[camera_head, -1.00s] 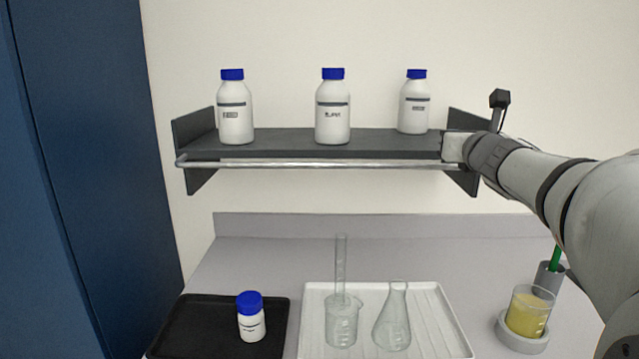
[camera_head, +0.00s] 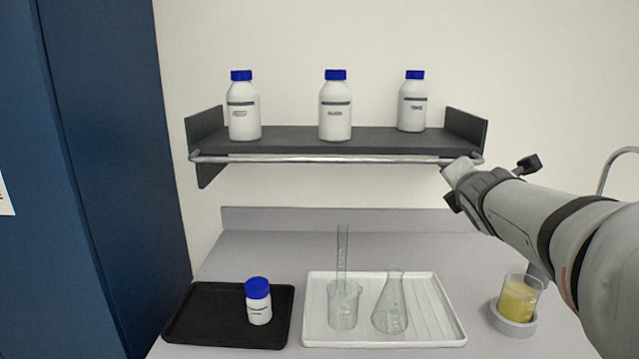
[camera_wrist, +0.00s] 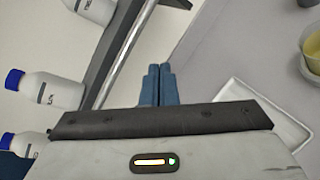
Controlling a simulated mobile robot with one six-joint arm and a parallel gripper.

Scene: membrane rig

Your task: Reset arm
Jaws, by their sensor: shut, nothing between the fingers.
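My gripper (camera_wrist: 158,84) shows in the wrist view with its two blue-grey fingers pressed together and nothing between them. In the head view my arm reaches in from the right, and its end lies near the right end of the shelf's front rail. The fingers are hard to make out there. The dark shelf (camera_head: 290,143) holds three white bottles with blue caps: a left one (camera_head: 243,112), a middle one (camera_head: 335,112) and a right one (camera_head: 412,110).
On the bench stand a black tray (camera_head: 190,325) with a small blue-capped bottle (camera_head: 259,306), and a white tray (camera_head: 440,335) with a beaker holding a tall cylinder (camera_head: 343,305) and a flask (camera_head: 391,308). A yellow-filled beaker (camera_head: 517,302) stands at right. A metal rail (camera_head: 320,159) fronts the shelf.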

